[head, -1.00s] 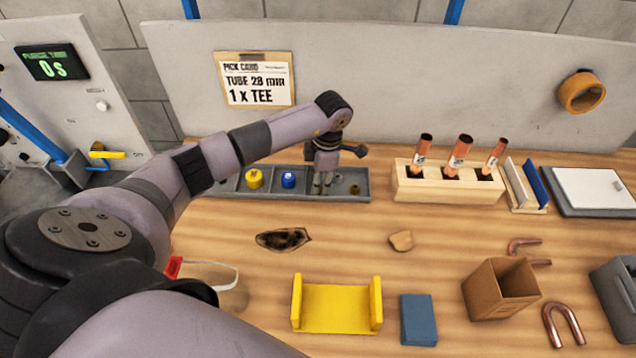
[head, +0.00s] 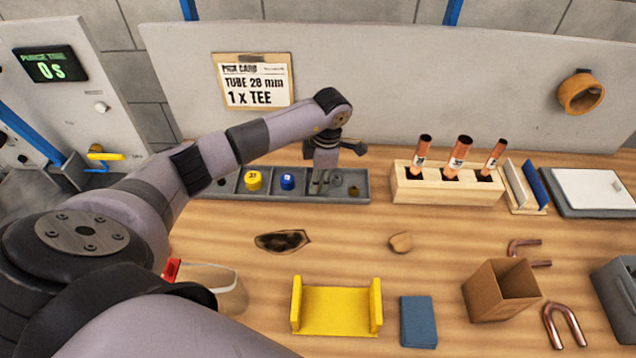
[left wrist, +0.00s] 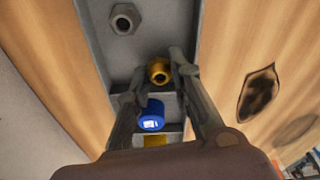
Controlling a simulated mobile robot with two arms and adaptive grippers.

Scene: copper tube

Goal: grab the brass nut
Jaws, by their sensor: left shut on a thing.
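The brass nut (left wrist: 159,71) is a gold-coloured ring with a dark hole, between my left gripper's fingertips in the left wrist view. My left gripper (left wrist: 156,72) is shut on it, one finger on each side. In the head view the left gripper (head: 320,184) points down into the grey parts tray (head: 230,192); I cannot clearly make out the brass nut there. My right gripper does not show.
A blue fitting (head: 288,181) and a yellow fitting (head: 253,180) stand in tray compartments to the left. A grey nut (left wrist: 125,18) lies beyond the brass nut. A wooden block (head: 447,185) with copper tubes stands to the right of the tray.

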